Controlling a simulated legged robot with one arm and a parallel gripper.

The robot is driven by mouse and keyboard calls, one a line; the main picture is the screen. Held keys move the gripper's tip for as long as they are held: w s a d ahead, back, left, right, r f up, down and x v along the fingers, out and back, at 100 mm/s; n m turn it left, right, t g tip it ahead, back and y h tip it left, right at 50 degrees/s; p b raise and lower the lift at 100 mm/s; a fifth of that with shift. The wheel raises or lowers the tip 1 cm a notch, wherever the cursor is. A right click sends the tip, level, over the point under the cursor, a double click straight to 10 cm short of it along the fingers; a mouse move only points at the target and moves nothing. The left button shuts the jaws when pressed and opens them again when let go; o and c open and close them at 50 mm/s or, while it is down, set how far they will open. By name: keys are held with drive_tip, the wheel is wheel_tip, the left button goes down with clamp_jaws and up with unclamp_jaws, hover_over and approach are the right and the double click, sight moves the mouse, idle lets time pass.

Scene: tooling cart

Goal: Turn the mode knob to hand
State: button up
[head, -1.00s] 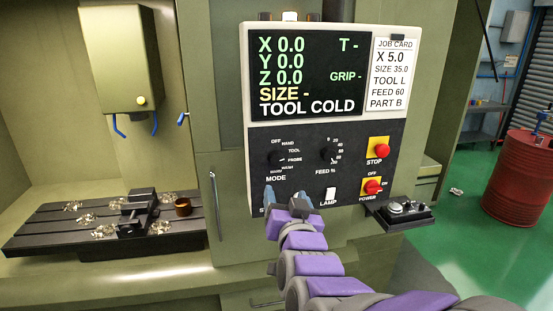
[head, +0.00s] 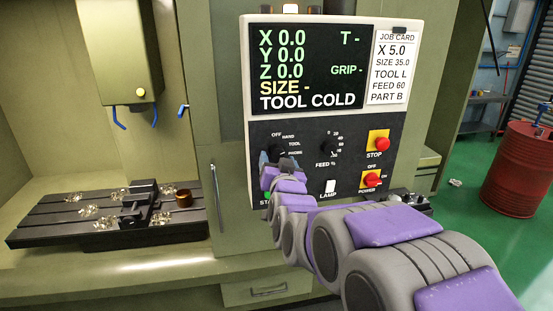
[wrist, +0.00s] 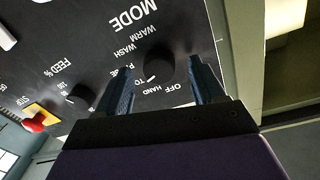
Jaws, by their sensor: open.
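The black mode knob (wrist: 159,66) is on the dark control panel (head: 350,190). In the wrist view it sits between the two blue fingers of my gripper (wrist: 160,64), with a visible gap on both sides. My gripper is open and around or just in front of the knob; I cannot tell the depth. A white mark on the knob points to the lower left in the wrist view, on the TOOL and PROBE side of HAND. In the head view my gripper (head: 276,158) hides the knob and some of its labels.
The feed knob (head: 328,147), red stop button (head: 381,144), red power switch (head: 371,179) and white lamp switch (head: 330,187) are to the right of my gripper. A green start button (head: 266,183) is partly hidden below it. A vise (head: 139,204) stands on the machine table at left.

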drive_tip(key=shift+x, duration=1.1)
drive_tip(key=shift+d, duration=0.15)
drive_tip(key=c, duration=1.1)
